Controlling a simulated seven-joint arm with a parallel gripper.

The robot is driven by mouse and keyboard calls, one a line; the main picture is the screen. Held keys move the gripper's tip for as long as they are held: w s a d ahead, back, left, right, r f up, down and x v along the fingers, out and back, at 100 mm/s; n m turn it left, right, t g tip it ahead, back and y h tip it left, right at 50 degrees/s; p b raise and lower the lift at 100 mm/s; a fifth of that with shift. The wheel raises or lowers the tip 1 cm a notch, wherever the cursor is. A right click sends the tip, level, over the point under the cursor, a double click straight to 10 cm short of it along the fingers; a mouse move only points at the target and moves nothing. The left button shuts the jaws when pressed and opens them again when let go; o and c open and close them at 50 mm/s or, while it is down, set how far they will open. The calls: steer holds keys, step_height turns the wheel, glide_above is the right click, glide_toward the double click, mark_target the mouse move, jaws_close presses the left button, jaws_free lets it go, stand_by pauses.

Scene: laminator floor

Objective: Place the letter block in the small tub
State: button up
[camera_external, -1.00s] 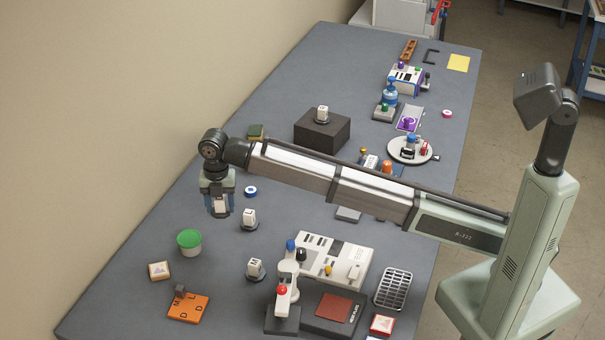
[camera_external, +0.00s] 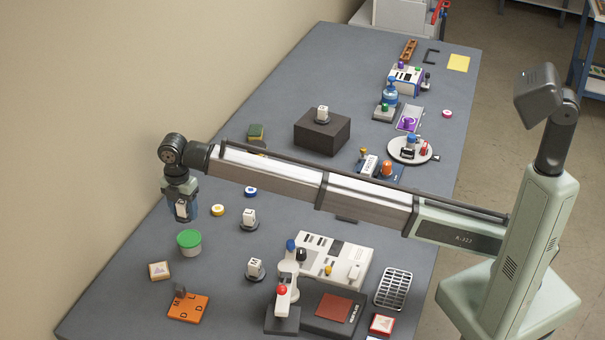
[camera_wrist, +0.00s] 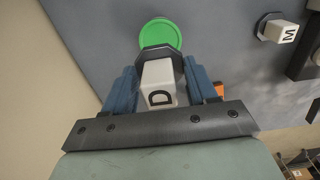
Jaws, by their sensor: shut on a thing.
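My gripper (camera_external: 180,214) has its blue fingers shut on a white letter block (camera_wrist: 158,80) marked with a black D; it also shows in the external view (camera_external: 182,208). My gripper holds the block in the air above and slightly left of the tub in the external view. In the wrist view, the tub's green top (camera_wrist: 160,27) shows just beyond the block, partly hidden by the dark collar around it.
Two other white letter blocks on dark round bases stand right of the tub, one plain (camera_external: 249,218) and one marked M (camera_external: 255,268). An orange letter board (camera_external: 188,308), a tan tile (camera_external: 159,271) and yellow and blue rolls (camera_external: 218,210) lie nearby. A laminator-like machine (camera_external: 335,260) stands further right.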

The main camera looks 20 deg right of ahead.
mark_target(180, 203)
steer(key=shift+f, duration=3.95)
steer(key=shift+f, duration=0.1)
steer(key=o, duration=1.4)
step_height(180, 203, up, 12)
steer(key=shift+r, duration=0.15)
